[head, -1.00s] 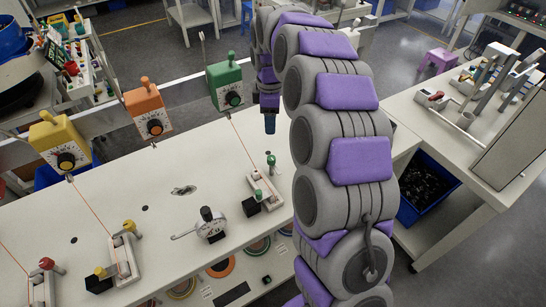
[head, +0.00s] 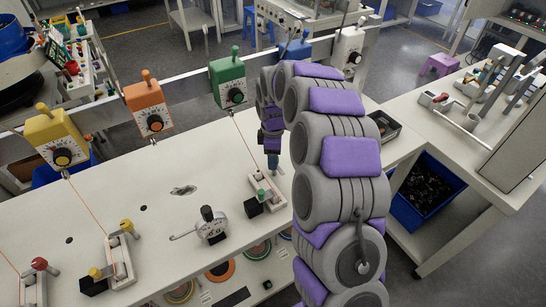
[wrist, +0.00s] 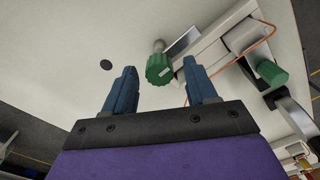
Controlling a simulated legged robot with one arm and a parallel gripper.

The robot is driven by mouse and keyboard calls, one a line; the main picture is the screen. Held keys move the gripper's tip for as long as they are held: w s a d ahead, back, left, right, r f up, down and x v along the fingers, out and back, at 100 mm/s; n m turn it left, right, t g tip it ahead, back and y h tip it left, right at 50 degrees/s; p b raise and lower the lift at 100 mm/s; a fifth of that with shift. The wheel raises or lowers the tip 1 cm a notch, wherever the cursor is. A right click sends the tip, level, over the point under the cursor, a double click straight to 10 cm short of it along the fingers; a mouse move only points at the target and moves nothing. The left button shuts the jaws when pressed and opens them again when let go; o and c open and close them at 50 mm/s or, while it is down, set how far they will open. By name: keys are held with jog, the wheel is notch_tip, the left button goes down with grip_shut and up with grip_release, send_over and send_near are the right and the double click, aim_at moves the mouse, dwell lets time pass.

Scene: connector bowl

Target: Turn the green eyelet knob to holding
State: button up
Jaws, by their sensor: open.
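A green ribbed knob (wrist: 160,69) with a small white mark stands on a short grey stem at the end of a white fixture (wrist: 212,42). A second green knob (wrist: 272,73) sits farther along this fixture, beside a copper-coloured wire. In the head view the near green knob (head: 260,194) shows, while the far one is hidden by my gripper. My gripper (wrist: 163,88) is open and empty. Its blue fingertips are on either side of the first knob, which appears just beyond them; I see no contact. In the head view my gripper (head: 273,163) is over the fixture's far end.
A green box with a dial (head: 229,84) stands behind, its wire running down to the fixture. A black block (head: 253,207) and a dial gauge (head: 211,225) are nearby.

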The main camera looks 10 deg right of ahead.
jog(key=shift+d+f, duration=0.15)
jog(key=shift+d, duration=0.05)
jog(key=shift+c, duration=0.3)
jog(key=c, duration=1)
jog(key=shift+m+p, duration=0.3)
jog(key=shift+p, duration=0.1)
jog(key=m+p, duration=0.1)
jog(key=m, duration=0.1)
jog(key=m+p, duration=0.1)
jog(key=p, duration=0.1)
jog(key=shift+r+m, duration=0.2)
jog(key=shift+m, duration=0.2)
jog(key=m+p, duration=0.2)
jog(key=m, duration=0.2)
jog(key=shift+w+m, duration=0.1)
jog(key=shift+m, duration=0.2)
jog(key=m+p, duration=0.2)
jog(key=m, duration=0.2)
jog(key=shift+m+p, duration=0.85)
jog(key=shift+m, duration=1.55)
